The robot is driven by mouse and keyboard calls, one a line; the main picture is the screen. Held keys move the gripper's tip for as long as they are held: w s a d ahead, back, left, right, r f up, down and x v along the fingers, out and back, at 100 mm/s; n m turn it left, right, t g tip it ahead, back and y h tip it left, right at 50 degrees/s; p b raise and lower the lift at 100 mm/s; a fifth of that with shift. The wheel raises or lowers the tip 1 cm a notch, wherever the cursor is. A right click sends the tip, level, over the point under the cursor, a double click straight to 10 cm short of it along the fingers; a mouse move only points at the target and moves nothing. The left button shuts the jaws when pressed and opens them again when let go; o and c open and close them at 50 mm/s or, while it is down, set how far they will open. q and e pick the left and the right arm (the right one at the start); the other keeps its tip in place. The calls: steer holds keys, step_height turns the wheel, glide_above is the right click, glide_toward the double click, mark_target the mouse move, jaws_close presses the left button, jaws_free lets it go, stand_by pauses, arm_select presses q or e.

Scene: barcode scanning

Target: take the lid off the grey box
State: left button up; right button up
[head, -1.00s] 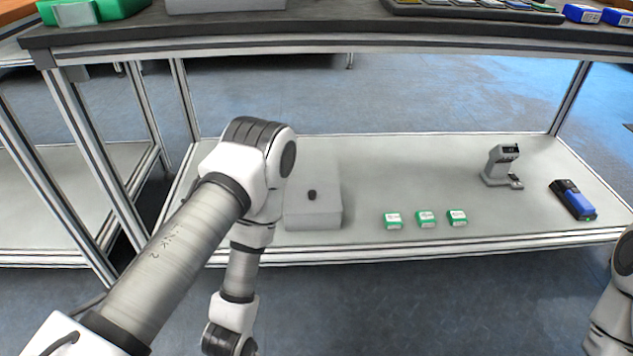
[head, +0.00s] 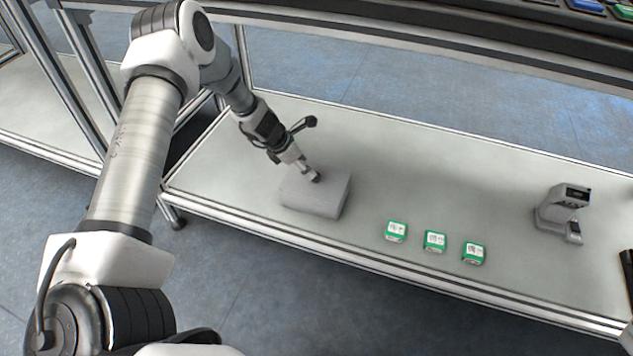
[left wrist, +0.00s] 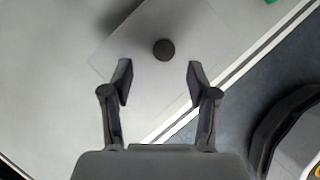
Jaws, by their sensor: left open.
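The grey box (head: 318,196) sits on the lower shelf with its lid (left wrist: 190,80) on it. A round dark knob (left wrist: 163,49) stands on the lid in the left wrist view. My left gripper (head: 310,177) is over the box, close to the knob. In the left wrist view my left gripper (left wrist: 160,82) is open, its two fingers apart, with the knob ahead of and between the fingertips and nothing held.
Three green-and-white small boxes (head: 435,242) stand in a row right of the grey box. A grey scanner (head: 564,212) stands farther right. The shelf (head: 420,160) is clear behind them. The upper table edge (head: 430,42) hangs above.

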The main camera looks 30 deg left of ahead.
mark_target(316, 178)
arm_select(q)
steer(key=b+x, duration=0.1)
steer(key=x, duration=0.1)
steer(key=b+x, duration=0.2)
steer(key=shift+d+f, duration=0.3)
steer(key=shift+f, duration=0.05)
steer(key=shift+w+d+f, duration=0.1)
steer(key=shift+w+f, duration=0.1)
steer(key=shift+f, duration=0.1)
steer(key=shift+r, duration=0.2)
jaws_close()
